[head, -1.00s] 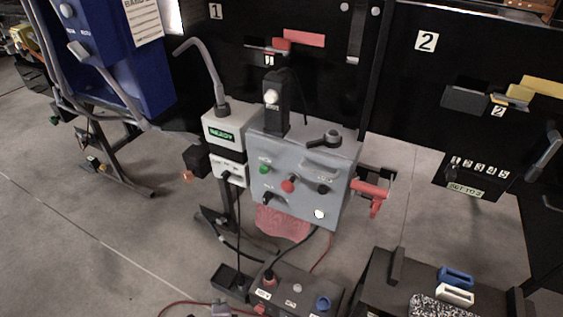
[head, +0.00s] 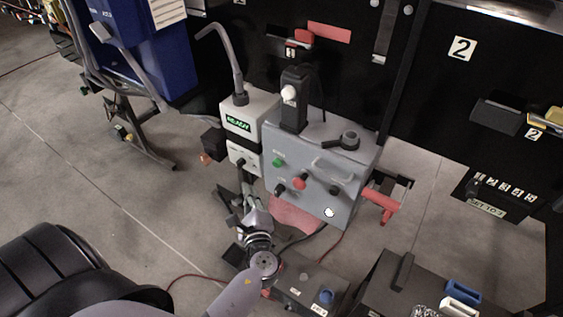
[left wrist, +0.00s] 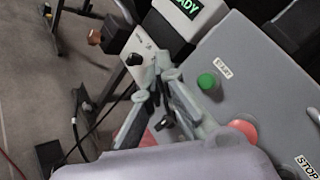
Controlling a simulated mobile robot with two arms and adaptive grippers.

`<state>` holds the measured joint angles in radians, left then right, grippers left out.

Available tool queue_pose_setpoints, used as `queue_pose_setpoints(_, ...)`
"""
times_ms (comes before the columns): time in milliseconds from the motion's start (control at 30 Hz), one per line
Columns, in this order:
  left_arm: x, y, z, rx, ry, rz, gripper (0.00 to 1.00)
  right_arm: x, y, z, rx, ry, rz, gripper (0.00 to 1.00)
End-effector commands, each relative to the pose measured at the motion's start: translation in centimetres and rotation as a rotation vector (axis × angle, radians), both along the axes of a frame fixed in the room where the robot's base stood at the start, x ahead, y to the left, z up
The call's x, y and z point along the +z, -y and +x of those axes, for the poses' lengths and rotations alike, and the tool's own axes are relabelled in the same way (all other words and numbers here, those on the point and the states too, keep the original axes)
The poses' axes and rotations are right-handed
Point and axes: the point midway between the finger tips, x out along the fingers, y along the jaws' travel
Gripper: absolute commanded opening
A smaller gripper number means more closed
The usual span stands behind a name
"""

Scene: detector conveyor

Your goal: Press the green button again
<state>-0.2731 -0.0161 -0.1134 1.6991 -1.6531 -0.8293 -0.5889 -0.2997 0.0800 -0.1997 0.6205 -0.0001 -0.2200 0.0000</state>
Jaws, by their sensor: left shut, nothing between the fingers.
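The green button (head: 278,163) sits at the upper left of the front of a grey control box (head: 347,170). A red button (head: 299,183) is below and right of it. In the left wrist view the green button (left wrist: 207,82) is right of the fingertips, with a START label beside it. My left gripper (head: 246,189) is shut and empty. It is below and left of the green button in the head view, apart from it. It hides part of the stand below the box. My right gripper is not in view.
A white unit with a READY display (head: 238,123) stands just left of the control box, with a black knob on it. A dark pedestal with a blue knob (head: 326,296) is below.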

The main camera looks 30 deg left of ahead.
Motion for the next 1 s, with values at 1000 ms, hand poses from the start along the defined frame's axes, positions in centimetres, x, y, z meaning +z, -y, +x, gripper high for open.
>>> queue_pose_setpoints(1000,-0.2,0.6,8.1,0.000,0.000,-0.002,0.00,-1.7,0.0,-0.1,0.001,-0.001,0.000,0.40)
